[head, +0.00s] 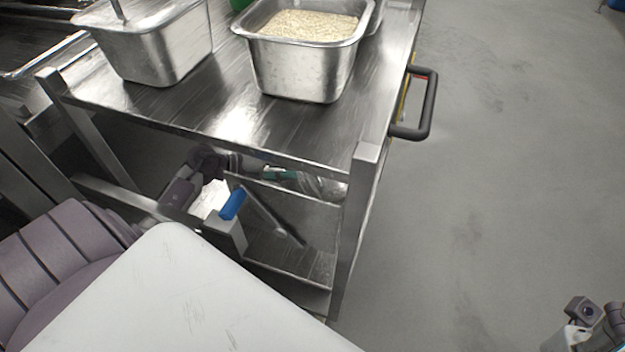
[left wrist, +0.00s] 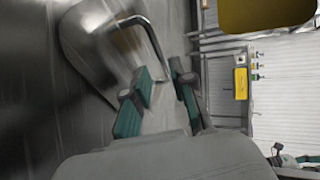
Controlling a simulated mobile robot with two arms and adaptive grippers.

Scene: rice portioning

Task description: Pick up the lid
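The lid (left wrist: 85,40) is a shiny steel piece with a bent bar handle (left wrist: 150,38) in the left wrist view. In the head view, a bit of steel (head: 325,187) beside my left gripper, under the cart's top, seems to be the lid. My left gripper (head: 280,174) is partly hidden by the cart's edge. In the left wrist view its teal-padded fingers (left wrist: 160,88) are apart, with the handle's lower end near or between the tips; I cannot tell if they touch. My right gripper (head: 582,318) is only partly visible at the lower right.
The steel cart (head: 210,112) carries a pan of rice (head: 305,75) and another steel pan (head: 155,55) to its left. A black handle (head: 428,105) sticks out from the cart's right side. Grey floor (head: 490,180) to the right is clear.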

